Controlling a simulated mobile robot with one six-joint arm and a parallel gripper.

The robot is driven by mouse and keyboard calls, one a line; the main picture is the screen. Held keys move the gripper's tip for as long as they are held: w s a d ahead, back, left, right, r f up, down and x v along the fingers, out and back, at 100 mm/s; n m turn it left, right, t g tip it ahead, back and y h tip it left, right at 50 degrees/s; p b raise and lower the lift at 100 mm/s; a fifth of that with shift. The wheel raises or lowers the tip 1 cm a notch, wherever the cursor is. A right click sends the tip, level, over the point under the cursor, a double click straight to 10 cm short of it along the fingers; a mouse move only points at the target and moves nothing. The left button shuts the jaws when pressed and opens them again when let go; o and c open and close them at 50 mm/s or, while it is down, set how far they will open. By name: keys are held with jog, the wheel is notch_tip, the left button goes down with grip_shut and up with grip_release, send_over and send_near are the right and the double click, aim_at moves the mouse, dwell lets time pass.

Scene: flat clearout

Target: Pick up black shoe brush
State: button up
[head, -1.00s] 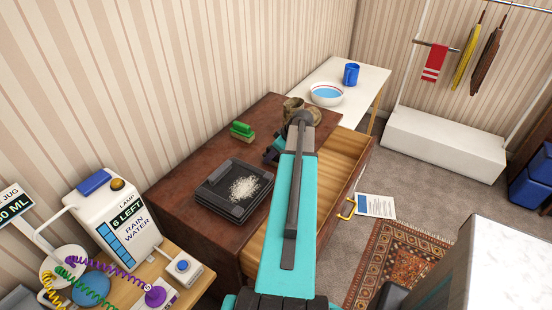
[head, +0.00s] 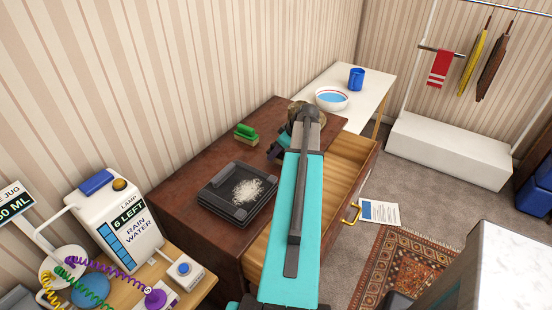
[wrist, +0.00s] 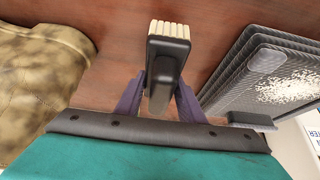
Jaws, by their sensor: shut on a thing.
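The black shoe brush (wrist: 167,52) shows in the wrist view, with a black back and pale bristles at its far end. My gripper (wrist: 160,98) is shut on it, with the purple fingers on either side of its handle. The brown dresser top lies behind the brush; I cannot tell the gap between them. In the head view my gripper (head: 276,150) is partly hidden by my arm, and the brush cannot be made out there.
A black tray (head: 210,197) with white grains sits on the dresser (head: 180,215), near a green brush (head: 245,134). A camouflage-patterned thing (wrist: 38,85) is close on the left in the wrist view. The dresser's drawer (head: 345,165) stands open. A white table (head: 375,82) holds a bowl and blue mug.

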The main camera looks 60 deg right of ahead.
jog(key=s+r+b, duration=0.2)
jog(key=s+b, duration=0.3)
jog(key=s, duration=1.1)
jog(key=shift+d, duration=0.25)
jog(key=o, duration=0.5)
jog(key=shift+c, duration=0.2)
jog(key=c, duration=0.3)
jog(key=shift+w, duration=0.1)
